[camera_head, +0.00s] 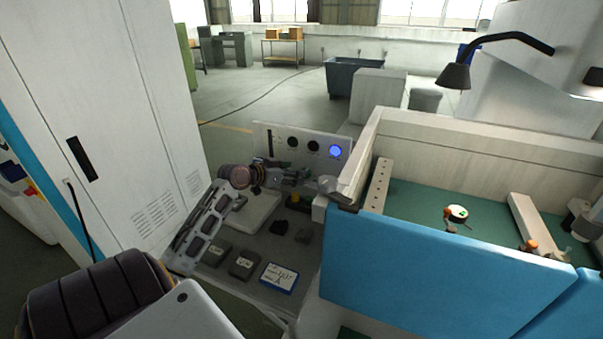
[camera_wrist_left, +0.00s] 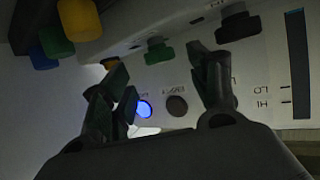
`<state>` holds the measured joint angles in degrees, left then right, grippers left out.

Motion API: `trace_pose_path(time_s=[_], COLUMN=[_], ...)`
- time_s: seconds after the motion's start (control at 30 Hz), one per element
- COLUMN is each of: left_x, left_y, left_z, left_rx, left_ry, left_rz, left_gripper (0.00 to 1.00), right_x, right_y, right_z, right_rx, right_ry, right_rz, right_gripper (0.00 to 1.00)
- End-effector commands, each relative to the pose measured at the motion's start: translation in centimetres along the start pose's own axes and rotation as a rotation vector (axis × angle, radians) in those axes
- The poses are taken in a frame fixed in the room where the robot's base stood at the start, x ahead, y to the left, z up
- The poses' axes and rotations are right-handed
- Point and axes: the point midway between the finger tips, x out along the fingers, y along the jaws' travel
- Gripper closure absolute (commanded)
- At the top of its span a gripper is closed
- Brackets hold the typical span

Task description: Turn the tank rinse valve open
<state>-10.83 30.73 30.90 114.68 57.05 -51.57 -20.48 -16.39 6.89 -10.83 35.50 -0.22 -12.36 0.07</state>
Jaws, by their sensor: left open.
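A pale upright panel (camera_head: 262,138) carries a dark slot, two round dark fittings and a lit blue button (camera_head: 335,151). My left gripper (camera_head: 303,176) is in front of its lower part and hides some of it. In the left wrist view my left gripper (camera_wrist_left: 160,72) is open, its two dark fingers apart with nothing held between them. Beyond the fingers are a green knob (camera_wrist_left: 158,51), a black knob (camera_wrist_left: 238,26), a yellow knob (camera_wrist_left: 79,19) and a blue knob (camera_wrist_left: 42,59). I cannot tell which is the tank rinse valve. My right gripper is not in view.
A blue-fronted tank (camera_head: 430,270) stands close on the right of the panel. A tall white cabinet (camera_head: 110,110) stands on the left. Dark boxes and a blue-edged card (camera_head: 279,278) lie on the grey surface below my left arm.

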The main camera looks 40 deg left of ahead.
Motion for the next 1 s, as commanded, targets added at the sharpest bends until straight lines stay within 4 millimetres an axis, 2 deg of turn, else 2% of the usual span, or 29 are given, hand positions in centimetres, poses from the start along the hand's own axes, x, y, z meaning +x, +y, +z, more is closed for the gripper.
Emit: trace_pose_path(time_s=[0.5, 1.0], left_x=[4.3, 4.9], left_y=[-0.1, 0.0], left_z=[0.0, 0.0], left_rx=[-0.001, 0.0], left_ry=[0.001, 0.0], left_rz=[-0.001, -0.001], left_gripper=[0.4, 0.4], right_x=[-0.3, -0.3], right_y=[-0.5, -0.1], right_z=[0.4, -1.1], right_rx=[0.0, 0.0], right_ry=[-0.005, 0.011], right_rz=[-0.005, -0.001], right_gripper=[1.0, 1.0])
